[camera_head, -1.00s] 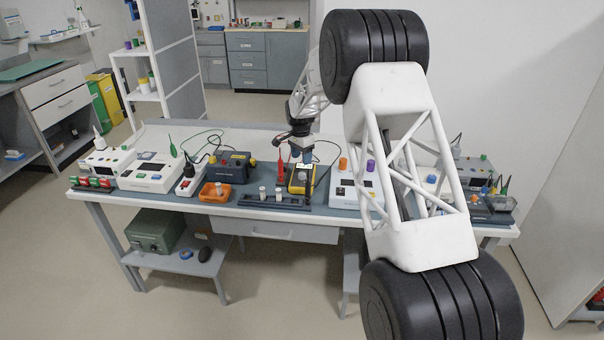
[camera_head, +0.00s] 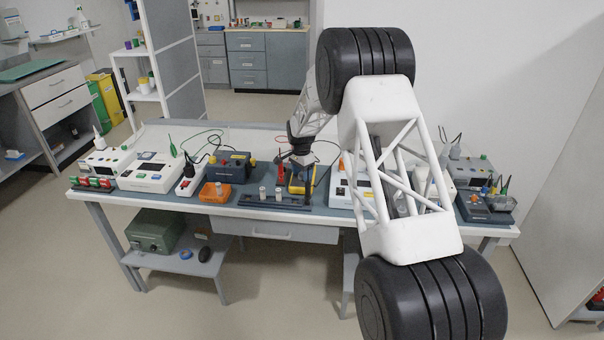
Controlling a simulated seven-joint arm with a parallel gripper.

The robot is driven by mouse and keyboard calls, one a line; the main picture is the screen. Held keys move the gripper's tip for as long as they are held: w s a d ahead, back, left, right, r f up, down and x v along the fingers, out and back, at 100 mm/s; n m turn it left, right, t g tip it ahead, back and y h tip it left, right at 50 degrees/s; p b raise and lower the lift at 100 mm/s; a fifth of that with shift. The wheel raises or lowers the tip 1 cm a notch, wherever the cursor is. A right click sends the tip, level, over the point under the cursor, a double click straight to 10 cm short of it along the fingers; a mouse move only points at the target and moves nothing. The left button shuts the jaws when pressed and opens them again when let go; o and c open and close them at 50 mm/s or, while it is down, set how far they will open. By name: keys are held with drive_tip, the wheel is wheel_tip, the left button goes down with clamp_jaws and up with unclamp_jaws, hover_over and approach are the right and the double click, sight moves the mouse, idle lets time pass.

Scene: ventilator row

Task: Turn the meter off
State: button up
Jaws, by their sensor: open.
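A yellow and dark meter (camera_head: 296,187) lies on the bench, right of the centre of the row. Most of its face, with any dial or switch, is hidden behind my gripper. My gripper (camera_head: 302,180) points down in front of and over the meter. It is open, and nothing shows held in it. Its fingertips are small and dark here, so I cannot tell whether they touch the meter.
A dark box with yellow knobs (camera_head: 232,166) and an orange tray (camera_head: 215,193) stand to the left. A dark rack with white pieces (camera_head: 270,200) is in front. A white unit (camera_head: 340,190) stands right, partly behind my arm.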

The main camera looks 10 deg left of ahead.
drive_tip(key=shift+c, duration=0.4)
drive_tip(key=c, duration=0.9)
drive_tip(key=shift+o, duration=0.2)
drive_tip(key=shift+n, duration=0.4)
drive_tip(key=n, duration=1.4)
drive_tip(key=shift+s+t, duration=0.1)
drive_tip(key=shift+t, duration=0.3)
drive_tip(key=n, duration=0.5)
